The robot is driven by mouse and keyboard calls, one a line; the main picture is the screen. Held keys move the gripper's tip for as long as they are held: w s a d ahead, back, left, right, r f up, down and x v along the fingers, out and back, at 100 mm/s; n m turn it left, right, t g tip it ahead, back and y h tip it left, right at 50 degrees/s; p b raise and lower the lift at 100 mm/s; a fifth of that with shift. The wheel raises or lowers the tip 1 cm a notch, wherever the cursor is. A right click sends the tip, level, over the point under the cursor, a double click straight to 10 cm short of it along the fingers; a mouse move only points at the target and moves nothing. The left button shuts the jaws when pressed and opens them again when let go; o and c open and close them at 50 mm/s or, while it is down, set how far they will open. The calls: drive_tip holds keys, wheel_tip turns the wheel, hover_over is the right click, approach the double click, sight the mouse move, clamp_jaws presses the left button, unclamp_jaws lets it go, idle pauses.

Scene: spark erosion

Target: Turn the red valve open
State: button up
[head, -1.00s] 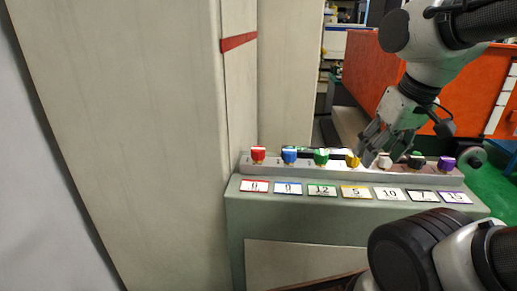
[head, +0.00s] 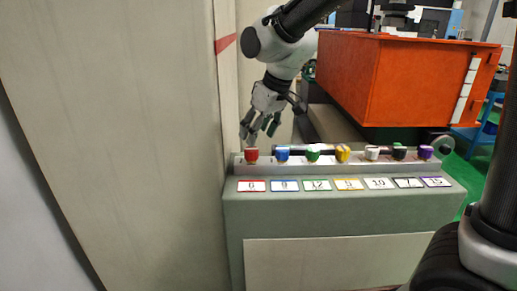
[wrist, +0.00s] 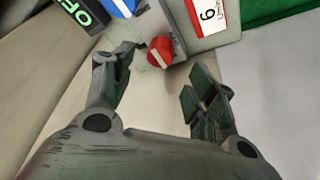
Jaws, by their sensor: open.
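The red valve (head: 251,155) is the leftmost knob in the row on the grey panel in the head view. In the wrist view the red valve (wrist: 161,51) is a round red knob with a white bar across it, near the fingertips. My gripper (head: 258,132) is just above the red valve in the head view, its fingers pointing down. In the wrist view my gripper (wrist: 162,70) is open and empty, with the valve between and slightly beyond the fingertips. I see no contact, though the exact gap cannot be told.
The blue valve (head: 283,153) stands just right of the red one, with several other coloured knobs beyond. A red-bordered label (head: 252,186) lies below the red valve. A tall beige cabinet (head: 130,150) stands close on the left. A dark sign with green letters (wrist: 83,12) shows in the wrist view.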

sight(252, 149)
drive_tip(key=x, duration=0.6)
drive_tip(key=shift+f, duration=0.35)
drive_tip(key=shift+c, duration=0.2)
drive_tip(key=c, duration=1)
